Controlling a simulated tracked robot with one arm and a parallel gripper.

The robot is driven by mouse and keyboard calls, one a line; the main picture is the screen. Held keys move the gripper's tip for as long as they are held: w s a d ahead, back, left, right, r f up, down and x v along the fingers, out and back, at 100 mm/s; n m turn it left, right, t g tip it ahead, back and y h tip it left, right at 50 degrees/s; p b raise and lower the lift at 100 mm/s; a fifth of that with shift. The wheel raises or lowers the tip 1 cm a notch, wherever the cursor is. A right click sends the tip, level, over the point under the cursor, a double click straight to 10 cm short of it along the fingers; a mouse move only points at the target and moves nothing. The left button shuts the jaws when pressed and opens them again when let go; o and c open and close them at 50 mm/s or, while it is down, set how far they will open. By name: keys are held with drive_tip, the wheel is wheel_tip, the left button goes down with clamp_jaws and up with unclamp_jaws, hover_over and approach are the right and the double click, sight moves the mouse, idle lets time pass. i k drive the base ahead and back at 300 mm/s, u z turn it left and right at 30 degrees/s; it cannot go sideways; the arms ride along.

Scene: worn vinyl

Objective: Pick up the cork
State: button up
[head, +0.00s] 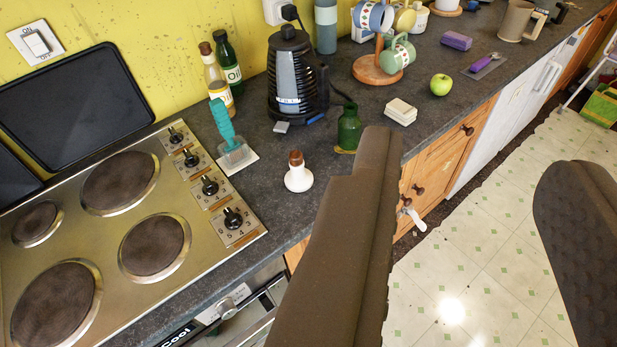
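A small brown piece that looks like the cork (295,158) sits upright in the neck of a squat white bottle (298,180). The bottle stands on the dark worktop (262,205), right of the hob. My gripper (472,155) is open, with its two dark fingers wide apart and nothing visible between them. Its left finger covers part of the worktop just right of the white bottle; its right finger is over the tiled floor. In the picture, the cork is left of both fingers, outside the gap.
A green bottle (349,128) stands close by the left finger's tip. A kettle (290,85), a teal brush (222,125) and a white block (400,111) stand around the cork. The hob (130,262) is left. An apple (441,84) and mug tree (375,70) are farther back.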

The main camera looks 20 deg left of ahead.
sight(296, 158)
drive_tip(key=u, duration=0.15)
drive_tip(key=i, duration=0.9)
drive_tip(key=z, duration=0.1)
